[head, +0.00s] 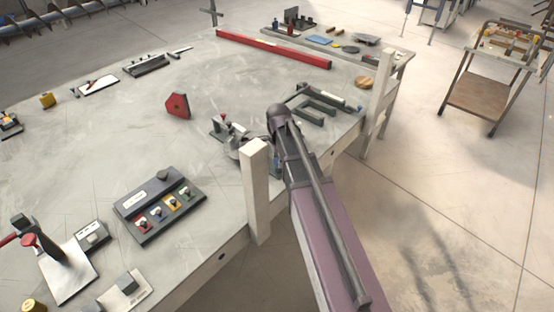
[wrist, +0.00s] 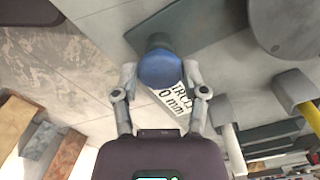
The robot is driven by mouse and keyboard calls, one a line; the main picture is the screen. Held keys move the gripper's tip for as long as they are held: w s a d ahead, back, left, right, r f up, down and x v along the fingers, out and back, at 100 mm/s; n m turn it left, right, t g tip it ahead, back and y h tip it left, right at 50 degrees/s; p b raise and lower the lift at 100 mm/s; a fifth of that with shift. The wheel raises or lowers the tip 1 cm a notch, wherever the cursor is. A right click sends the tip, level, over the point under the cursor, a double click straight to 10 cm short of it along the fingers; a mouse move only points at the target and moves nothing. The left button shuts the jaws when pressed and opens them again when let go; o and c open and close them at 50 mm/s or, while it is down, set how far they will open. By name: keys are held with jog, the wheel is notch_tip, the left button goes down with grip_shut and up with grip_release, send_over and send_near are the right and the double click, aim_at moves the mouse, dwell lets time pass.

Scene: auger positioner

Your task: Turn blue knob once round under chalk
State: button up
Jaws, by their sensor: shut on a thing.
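The blue knob (wrist: 160,67) sits between the two fingertips of my gripper (wrist: 159,78) in the wrist view. The fingers are shut on its sides. In the head view my arm reaches over the table's near right edge and hides most of the fixture (head: 232,134) there. I cannot make out the chalk for certain in either view.
A white post (head: 256,190) stands at the table edge close left of my arm. A dark panel with coloured knob plates (head: 160,204) lies left of it. A red block (head: 177,106) and a long red bar (head: 272,48) lie farther back. A dark round disc (wrist: 288,25) shows upper right.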

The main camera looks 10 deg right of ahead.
jog(key=n, duration=0.5)
jog(key=shift+s+n, duration=0.2)
jog(key=shift+n, duration=0.1)
jog(key=n, duration=0.4)
jog(key=shift+n, duration=0.4)
jog(key=o, duration=1.1)
jog(key=shift+o, duration=0.3)
jog(key=shift+w, duration=0.15)
jog(key=s+r+n+p, duration=0.3)
jog(key=s, duration=0.5)
jog(key=s+r+n+p, duration=0.3)
jog(key=s, duration=0.4)
jog(key=shift+s+a+r+p, duration=0.15)
jog(key=shift+s+r+p, duration=0.2)
jog(key=shift+s, duration=0.05)
